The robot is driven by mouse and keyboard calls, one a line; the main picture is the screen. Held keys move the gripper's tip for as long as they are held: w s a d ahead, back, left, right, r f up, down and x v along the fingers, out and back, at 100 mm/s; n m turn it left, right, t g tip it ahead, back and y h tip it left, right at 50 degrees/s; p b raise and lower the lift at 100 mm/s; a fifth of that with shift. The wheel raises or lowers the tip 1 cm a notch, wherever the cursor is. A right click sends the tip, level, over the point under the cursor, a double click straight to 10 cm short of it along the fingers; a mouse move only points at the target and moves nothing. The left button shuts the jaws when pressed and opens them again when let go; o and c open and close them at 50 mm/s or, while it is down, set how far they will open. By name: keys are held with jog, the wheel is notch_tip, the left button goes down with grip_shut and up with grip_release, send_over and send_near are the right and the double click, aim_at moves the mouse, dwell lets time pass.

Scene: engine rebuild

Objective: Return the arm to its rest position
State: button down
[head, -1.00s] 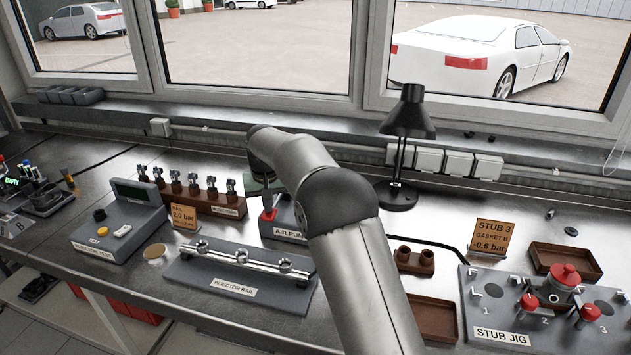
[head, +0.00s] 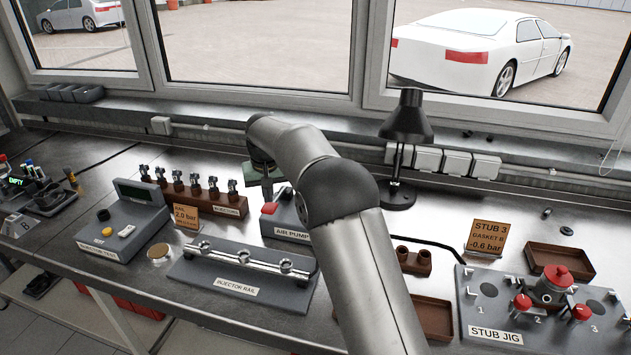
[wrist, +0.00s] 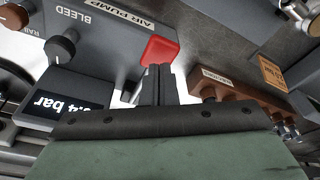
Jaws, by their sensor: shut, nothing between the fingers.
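My arm reaches from the bottom of the head view over the middle of the bench, bent at the elbow, with my gripper (head: 267,190) pointing down near the air pump (head: 292,226). In the wrist view the fingers of my gripper (wrist: 159,72) are shut together and empty. Their tips appear close in front of the pump's red lever (wrist: 160,50); I cannot tell whether they touch it. My forearm hides part of the pump in the head view.
The injector rack (head: 205,196) stands behind the gripper, left of the pump. The injector rail (head: 240,275) lies in front. A black lamp (head: 407,125) stands at the back right. The stub jig (head: 490,318) and brown trays (head: 560,262) are at right.

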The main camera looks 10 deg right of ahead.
dwell(0.3)
jog(key=s+d+r+m, duration=0.1)
jog(key=s+d+r, duration=0.2)
jog(key=s+d, duration=0.55)
jog(key=s+d+r, duration=0.4)
jog(key=s+d, duration=0.2)
jog(key=s, duration=0.6)
jog(key=s+d+f, duration=0.1)
jog(key=s+f, duration=0.1)
jog(key=s, duration=0.5)
jog(key=s+d+f, duration=0.2)
jog(key=s, duration=0.6)
jog(key=s+d+f+g, duration=0.1)
jog(key=s+d+f, duration=0.1)
jog(key=s, duration=0.6)
jog(key=shift+d+f+m, duration=0.25)
jog(key=shift+m, duration=0.15)
jog(key=shift+w, duration=0.1)
